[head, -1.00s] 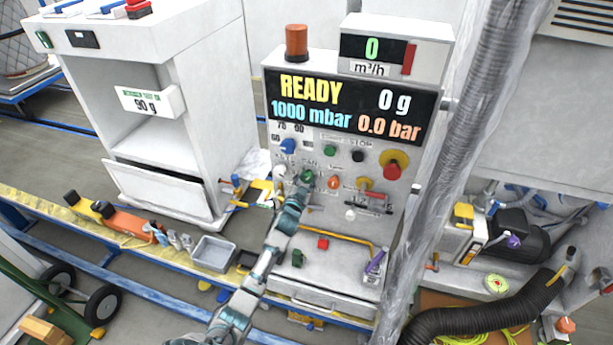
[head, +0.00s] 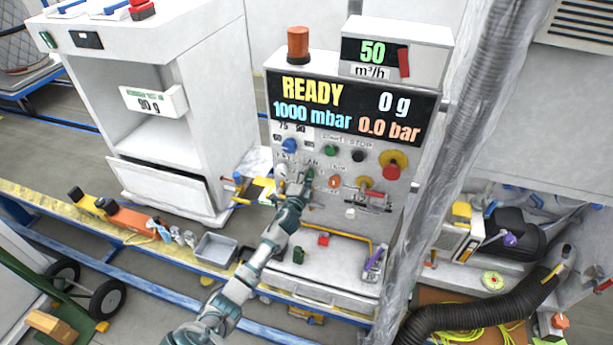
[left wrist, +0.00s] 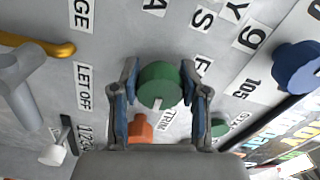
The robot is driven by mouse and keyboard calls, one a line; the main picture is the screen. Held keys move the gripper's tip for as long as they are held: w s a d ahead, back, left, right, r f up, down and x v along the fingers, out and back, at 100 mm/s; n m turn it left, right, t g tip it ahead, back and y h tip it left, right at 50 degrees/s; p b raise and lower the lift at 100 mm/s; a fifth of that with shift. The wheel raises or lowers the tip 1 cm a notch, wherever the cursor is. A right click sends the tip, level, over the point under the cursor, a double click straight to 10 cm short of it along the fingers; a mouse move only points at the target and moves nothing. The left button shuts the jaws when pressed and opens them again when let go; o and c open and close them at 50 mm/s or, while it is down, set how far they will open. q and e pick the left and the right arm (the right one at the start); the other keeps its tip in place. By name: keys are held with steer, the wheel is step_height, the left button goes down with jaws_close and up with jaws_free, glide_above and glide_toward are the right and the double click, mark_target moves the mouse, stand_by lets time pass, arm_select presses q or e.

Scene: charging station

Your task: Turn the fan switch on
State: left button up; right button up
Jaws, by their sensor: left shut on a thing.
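The fan switch is a green knob (head: 309,174) on the grey control panel (head: 330,215), by a partly hidden label that seems to read FAN. In the left wrist view the green knob (left wrist: 160,82) sits between my two fingers, with a white mark on its face. My left gripper (head: 299,187) reaches the panel from below and is shut on the knob; its fingers also show in the left wrist view (left wrist: 160,97). My right gripper is in no view.
A blue knob (head: 289,146), an orange knob (head: 334,182) and a red stop button on a yellow base (head: 393,160) are close by on the panel. A wrapped vertical duct (head: 455,170) stands right of the panel. A white cabinet (head: 160,110) stands left.

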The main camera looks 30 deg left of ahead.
arm_select(q)
steer(key=shift+m, duration=0.5)
steer(key=shift+f, duration=0.15)
steer(key=o, duration=0.9)
steer(key=shift+o, duration=1.2)
steer(key=shift+w, duration=0.1)
steer(key=v, duration=1.2)
steer(key=shift+f, duration=0.1)
